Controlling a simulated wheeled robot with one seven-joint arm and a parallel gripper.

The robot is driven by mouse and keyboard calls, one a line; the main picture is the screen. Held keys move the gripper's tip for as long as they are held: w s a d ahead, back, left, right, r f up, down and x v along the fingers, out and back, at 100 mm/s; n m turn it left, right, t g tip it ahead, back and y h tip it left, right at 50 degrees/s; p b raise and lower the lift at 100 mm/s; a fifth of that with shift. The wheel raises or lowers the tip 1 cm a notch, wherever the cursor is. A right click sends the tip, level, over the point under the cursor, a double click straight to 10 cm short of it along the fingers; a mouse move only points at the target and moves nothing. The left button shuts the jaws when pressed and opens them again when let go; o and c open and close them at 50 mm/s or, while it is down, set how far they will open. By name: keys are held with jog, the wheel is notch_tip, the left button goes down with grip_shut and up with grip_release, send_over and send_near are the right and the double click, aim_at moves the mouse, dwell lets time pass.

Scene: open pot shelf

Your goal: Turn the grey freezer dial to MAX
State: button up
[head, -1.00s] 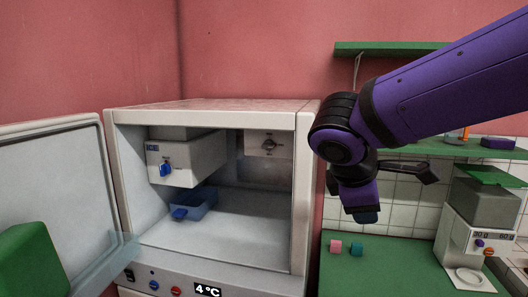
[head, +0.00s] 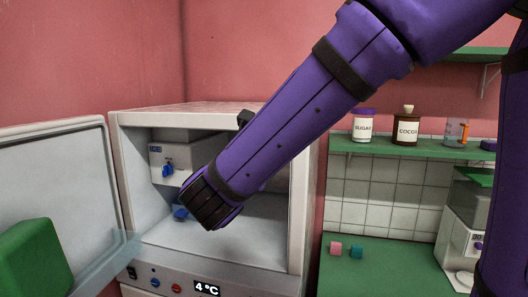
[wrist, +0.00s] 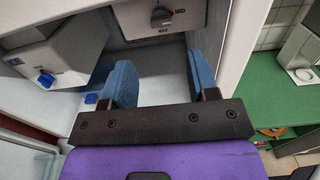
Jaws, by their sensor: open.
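The grey freezer dial (wrist: 160,15) is on a light panel at the top of the fridge interior in the wrist view. The labels MID, to its right, and MAX, below it, can be read. Which mark it points to is not clear. My gripper (wrist: 162,78) is open, with its two blue fingertips apart and nothing between them. In the picture the dial lies beyond the gap between the fingertips, not touched. In the head view my arm hides the dial and the gripper.
The open fridge (head: 303,195) has its door (head: 55,160) swung left. Inside are an ice box with a blue knob (head: 168,170) and a blue tray, partly hidden.

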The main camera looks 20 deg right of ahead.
jog(key=x, duration=0.9)
jog(key=c, duration=0.9)
